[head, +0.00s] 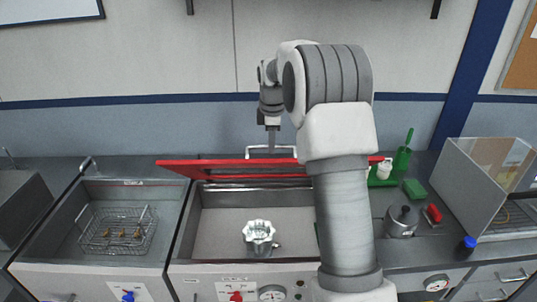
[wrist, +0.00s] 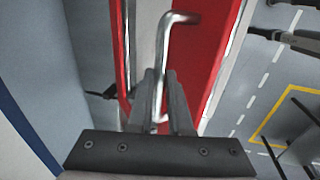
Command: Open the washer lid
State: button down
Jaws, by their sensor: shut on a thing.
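The washer (head: 245,267) has a red lid (head: 215,169) hinged at the back. The lid is raised and seen almost edge-on, with the tub (head: 215,215) open below it. A metal bar handle (head: 284,148) stands up from the lid. My gripper (head: 271,143) is at the handle. In the wrist view, my gripper's fingers (wrist: 163,95) are closed around the handle (wrist: 163,45), with the red lid (wrist: 205,55) behind. My arm hides the right part of the washer and lid.
A machined housing (head: 258,237) stands in the tub. An open basin (head: 95,187) with a wire basket (head: 118,231) is to the left. To the right are a metal pot (head: 401,222), green items (head: 415,189) and a clear-sided box (head: 480,190).

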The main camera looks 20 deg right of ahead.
jog(key=w+d+r, duration=0.2)
jog(key=w+r, duration=0.1)
jog(key=w, duration=0.3)
jog(key=shift+w+d+r+p, duration=0.15)
jog(key=shift+w+r+p, duration=0.1)
jog(key=shift+w+p, duration=0.1)
dwell(0.4)
jog(key=c, duration=1.3)
grip_release()
jog(key=o, duration=0.5)
jog(key=shift+w+d+f, duration=0.1)
jog(key=shift+w, duration=0.1)
jog(key=shift+c, duration=0.2)
jog(key=v, duration=1.2)
jog(key=shift+r, duration=0.2)
jog(key=shift+s, duration=0.1)
jog(key=shift+c, duration=0.2)
